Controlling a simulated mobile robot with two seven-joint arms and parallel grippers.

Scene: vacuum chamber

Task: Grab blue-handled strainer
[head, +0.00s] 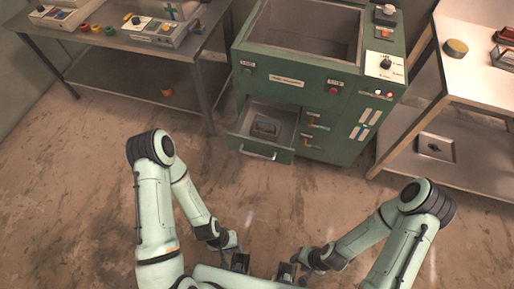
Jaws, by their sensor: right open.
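I cannot make out a blue-handled strainer in the head view. A small dark object (265,128) with a hint of blue-grey lies in the open drawer (257,149) of the green cabinet; it is too small to identify. My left gripper (240,263) is at the bottom middle, over the floor, and its jaws are too small to read. My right gripper (287,271) is just to its right, open, with nothing seen in it. Both are well short of the cabinet.
The green vacuum chamber cabinet (270,98) stands at the top middle. A metal table (120,40) with devices and coloured knobs is at left. A shelved table (480,75) at right holds a tray (436,147) on its lower shelf. The floor (90,170) between is clear.

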